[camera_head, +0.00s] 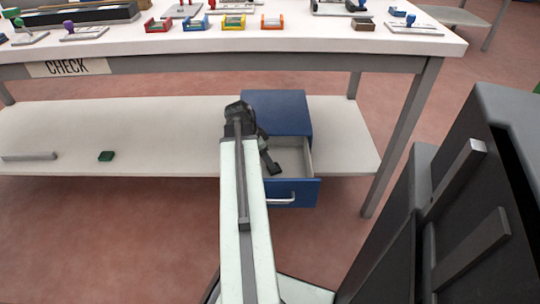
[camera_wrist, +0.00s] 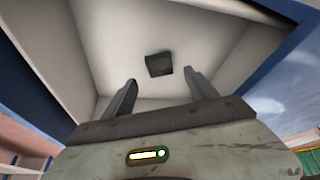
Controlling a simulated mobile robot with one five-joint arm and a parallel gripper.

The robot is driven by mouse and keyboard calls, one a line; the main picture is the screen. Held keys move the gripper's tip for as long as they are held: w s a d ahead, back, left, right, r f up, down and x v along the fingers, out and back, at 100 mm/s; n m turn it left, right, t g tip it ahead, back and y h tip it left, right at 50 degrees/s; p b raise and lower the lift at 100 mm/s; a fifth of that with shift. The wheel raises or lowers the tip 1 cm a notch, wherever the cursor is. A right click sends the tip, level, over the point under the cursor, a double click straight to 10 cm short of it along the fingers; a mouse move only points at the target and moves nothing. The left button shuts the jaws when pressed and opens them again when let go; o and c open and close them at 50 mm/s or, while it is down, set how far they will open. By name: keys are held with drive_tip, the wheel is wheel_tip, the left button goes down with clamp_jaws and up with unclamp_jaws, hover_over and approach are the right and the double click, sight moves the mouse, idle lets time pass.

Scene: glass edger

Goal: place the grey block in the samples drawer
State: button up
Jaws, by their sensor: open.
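The samples drawer (camera_head: 306,190) is pulled open from a blue cabinet on the lower shelf, in the head view. In the wrist view, the dark grey block (camera_wrist: 159,64) lies on the pale floor of the drawer (camera_wrist: 100,40), apart from its walls. My gripper (camera_wrist: 160,80) is open and empty, its two fingers apart, with the block beyond and between the tips. In the head view my gripper (camera_head: 268,158) is over the drawer opening, partly hidden by my arm. I cannot make out the block separately there.
The blue cabinet (camera_head: 278,112) stands on the lower shelf (camera_head: 175,125) under a white table (camera_head: 220,45) holding several small items. A dark green block (camera_head: 106,156) and a grey bar (camera_head: 28,156) lie on the shelf's left. A table leg (camera_head: 403,140) stands right of the drawer.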

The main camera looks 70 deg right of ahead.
drive_tip(key=p+v, duration=0.3)
drive_tip(key=v, duration=0.2)
drive_tip(key=shift+w+a+r+p, duration=0.1)
drive_tip(key=shift+r+p, duration=0.2)
drive_tip(key=shift+r, duration=0.05)
drive_tip(key=shift+f, duration=0.1)
drive_tip(key=w+a+f+n+t, duration=0.1)
drive_tip(key=w+a+n+t, duration=0.1)
drive_tip(key=w+a+n, duration=1.35)
drive_tip(key=w+a+n+y, duration=0.1)
drive_tip(key=w+a+n, duration=0.3)
drive_tip(key=a, duration=0.9)
drive_tip(key=w+a+n+t+y, duration=0.1)
drive_tip(key=w+a+n, duration=0.2)
drive_tip(key=a, duration=1)
drive_tip(key=w+a+n+y, duration=0.1)
drive_tip(key=w+a+n, duration=0.3)
drive_tip(key=w+a, duration=0.4)
drive_tip(key=a, duration=0.5)
drive_tip(key=shift+f+n, duration=0.35)
